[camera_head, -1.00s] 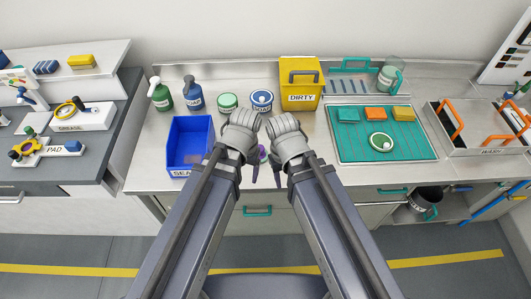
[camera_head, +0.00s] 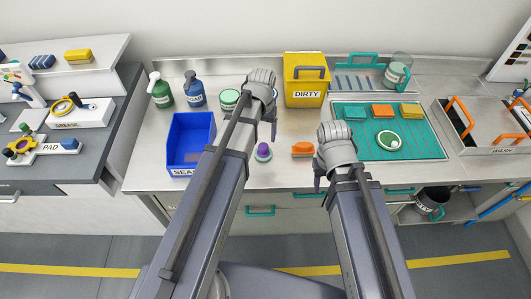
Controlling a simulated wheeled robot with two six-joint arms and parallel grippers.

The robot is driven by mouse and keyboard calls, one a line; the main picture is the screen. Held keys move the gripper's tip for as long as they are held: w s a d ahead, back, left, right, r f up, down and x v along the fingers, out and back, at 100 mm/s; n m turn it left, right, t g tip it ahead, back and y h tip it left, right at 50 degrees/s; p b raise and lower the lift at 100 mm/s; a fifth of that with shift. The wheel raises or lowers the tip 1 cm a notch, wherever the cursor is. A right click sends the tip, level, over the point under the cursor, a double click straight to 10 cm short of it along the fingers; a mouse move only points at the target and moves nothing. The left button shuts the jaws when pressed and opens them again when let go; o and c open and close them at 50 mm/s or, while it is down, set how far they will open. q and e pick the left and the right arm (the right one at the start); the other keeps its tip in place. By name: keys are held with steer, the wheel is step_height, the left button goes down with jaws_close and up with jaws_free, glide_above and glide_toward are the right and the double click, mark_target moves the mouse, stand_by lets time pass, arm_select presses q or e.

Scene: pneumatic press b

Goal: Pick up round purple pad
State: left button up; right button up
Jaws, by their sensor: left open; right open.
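The round purple pad (camera_head: 263,152) lies on the steel counter, near its front edge, and shows between my two arms. My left gripper (camera_head: 273,130) is open and empty above the counter, behind and a little right of the pad. My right gripper (camera_head: 317,185) is open and empty near the counter's front edge, to the right of the pad. Neither gripper touches the pad. The fingers are small and partly hidden by the wrists.
An orange brush-like block (camera_head: 303,149) lies right of the pad. A blue bin (camera_head: 190,140) stands left and a yellow DIRTY bin (camera_head: 304,82) behind. A teal mat (camera_head: 425,143) with several coloured blocks and a green round pad (camera_head: 388,140) lies right. Bottles (camera_head: 194,90) stand at the back.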

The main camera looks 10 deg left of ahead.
mark_target(263, 145)
arm_select(q)
steer(key=shift+s+d+f+b, duration=0.1)
steer(key=shift+f+b, duration=1.45)
steer(key=shift+f, duration=0.2)
steer(key=shift+s+d+f+b, duration=0.1)
steer(key=shift+f+b, duration=1.45)
steer(key=shift+f, duration=0.15)
steer(key=shift+r, duration=0.1)
steer(key=shift+c, duration=0.2)
jaws_close()
